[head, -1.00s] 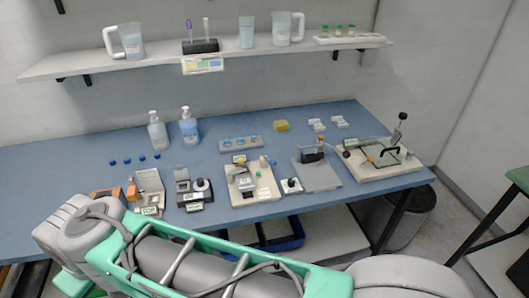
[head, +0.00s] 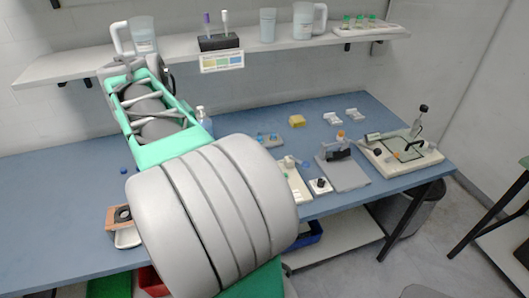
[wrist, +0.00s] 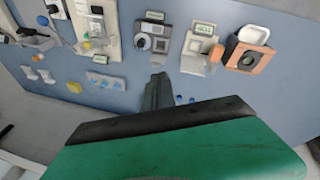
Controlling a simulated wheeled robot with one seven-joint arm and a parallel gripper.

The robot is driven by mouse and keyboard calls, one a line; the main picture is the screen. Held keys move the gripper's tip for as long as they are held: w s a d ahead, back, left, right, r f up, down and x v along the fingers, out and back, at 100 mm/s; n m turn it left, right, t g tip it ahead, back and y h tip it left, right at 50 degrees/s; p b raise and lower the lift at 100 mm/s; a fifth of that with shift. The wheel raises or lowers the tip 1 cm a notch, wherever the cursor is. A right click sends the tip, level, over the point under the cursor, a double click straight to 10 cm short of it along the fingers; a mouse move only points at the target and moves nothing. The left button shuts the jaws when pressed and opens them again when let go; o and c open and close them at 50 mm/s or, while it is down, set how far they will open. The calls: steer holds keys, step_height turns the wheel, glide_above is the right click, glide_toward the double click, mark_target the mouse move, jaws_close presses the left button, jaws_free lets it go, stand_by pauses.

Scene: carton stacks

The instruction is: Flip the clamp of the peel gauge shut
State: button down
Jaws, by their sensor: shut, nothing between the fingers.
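No label is readable, so I cannot tell for certain which instrument is the peel gauge. A white-based device (head: 385,163) at the bench's right end has a black frame and an upright lever with a black knob (head: 423,109). Left of it is a grey-plated device (head: 345,176) with a dark block and an orange knob. A cream-based device (head: 297,184) is partly hidden by my arm; in the wrist view a cream-based device (wrist: 96,30) shows at the upper left. My gripper (wrist: 165,98) is shut and empty above the bench; in the head view my arm hides it.
In the wrist view, a dark dial device (wrist: 153,38), a grey-plated device (wrist: 197,52) and an orange box (wrist: 249,52) line the bench edge. A yellow block (head: 297,120) and white pieces lie behind. The shelf (head: 290,45) with jugs overhangs the bench (head: 75,190).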

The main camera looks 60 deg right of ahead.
steer(key=s+d+m+g+y, duration=0.1)
steer(key=s+d, duration=0.3)
steer(key=d, duration=0.3)
steer(key=s+d+f+m+g, duration=0.1)
steer(key=s+d+m, duration=0.15)
steer(key=d, duration=0.35)
steer(key=s+d+m+g+y, duration=0.1)
steer(key=s+d, duration=0.3)
steer(key=d, duration=0.3)
steer(key=b+x, duration=0.1)
steer(key=x, duration=0.3)
steer(key=b+x, duration=0.2)
steer(key=x, duration=0.3)
steer(key=b+x, duration=0.1)
steer(key=x, duration=0.4)
steer(key=shift+d+f+b, duration=0.1)
steer(key=shift+d+b, duration=0.15)
steer(key=shift+b, duration=0.05)
steer(key=shift+s+d+f+p, duration=0.4)
steer(key=shift+s+d+p, duration=0.25)
steer(key=shift+s+p, duration=0.15)
steer(key=shift+f, duration=0.2)
